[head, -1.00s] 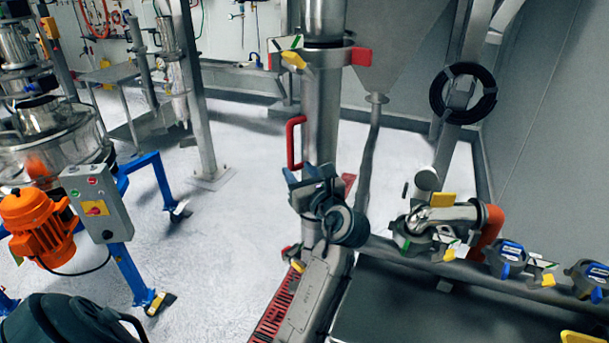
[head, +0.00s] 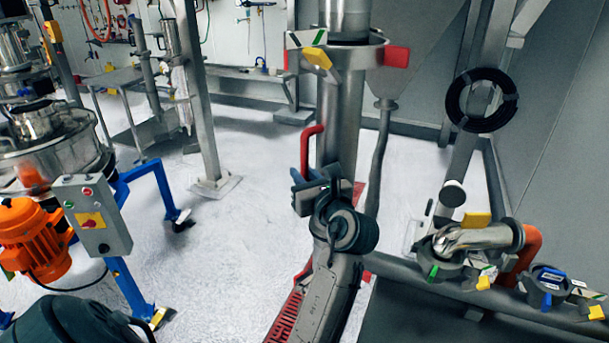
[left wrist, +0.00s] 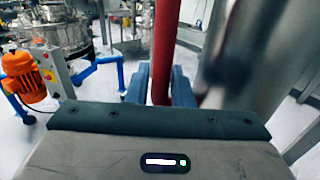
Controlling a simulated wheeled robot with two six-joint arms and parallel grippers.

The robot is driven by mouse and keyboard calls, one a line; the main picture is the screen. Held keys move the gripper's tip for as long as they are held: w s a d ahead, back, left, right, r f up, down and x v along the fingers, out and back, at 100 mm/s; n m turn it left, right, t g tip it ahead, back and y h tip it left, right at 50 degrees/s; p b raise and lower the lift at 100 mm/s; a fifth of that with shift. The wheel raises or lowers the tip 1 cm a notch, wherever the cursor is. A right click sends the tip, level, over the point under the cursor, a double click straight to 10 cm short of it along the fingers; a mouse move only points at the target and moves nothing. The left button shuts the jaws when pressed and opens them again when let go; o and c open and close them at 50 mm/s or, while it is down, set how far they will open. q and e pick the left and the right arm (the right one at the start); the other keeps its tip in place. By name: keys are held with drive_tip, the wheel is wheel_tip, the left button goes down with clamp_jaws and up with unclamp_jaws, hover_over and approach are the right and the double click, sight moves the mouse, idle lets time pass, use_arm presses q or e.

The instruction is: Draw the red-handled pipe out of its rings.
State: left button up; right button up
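The steel pipe (head: 340,120) stands upright, with a red handle (head: 310,147) on its left side. An upper ring (head: 368,57) with red and yellow tabs is around the pipe. My left gripper (head: 306,163) is at the handle; its arm hides the pipe's lower part and any lower ring. In the left wrist view, the red handle (left wrist: 162,50) runs between the close-set blue fingers of my left gripper (left wrist: 163,88), which look shut on it. The pipe (left wrist: 232,60) is just right of them. My right gripper is out of view.
At right, a bent steel pipe (head: 480,238) and clamp fittings (head: 548,285) sit along a rail. A black hose coil (head: 482,100) hangs on a post. An orange motor (head: 33,240) and control box (head: 93,215) stand at left. Floor between is clear.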

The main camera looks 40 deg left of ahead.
use_arm(q)
drive_tip(key=c, duration=0.3)
clamp_jaws()
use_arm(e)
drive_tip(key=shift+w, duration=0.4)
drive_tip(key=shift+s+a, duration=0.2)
use_arm(q)
drive_tip(key=shift+a+r, duration=0.1)
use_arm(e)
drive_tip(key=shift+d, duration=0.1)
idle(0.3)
use_arm(q)
drive_tip(key=shift+p, duration=0.35)
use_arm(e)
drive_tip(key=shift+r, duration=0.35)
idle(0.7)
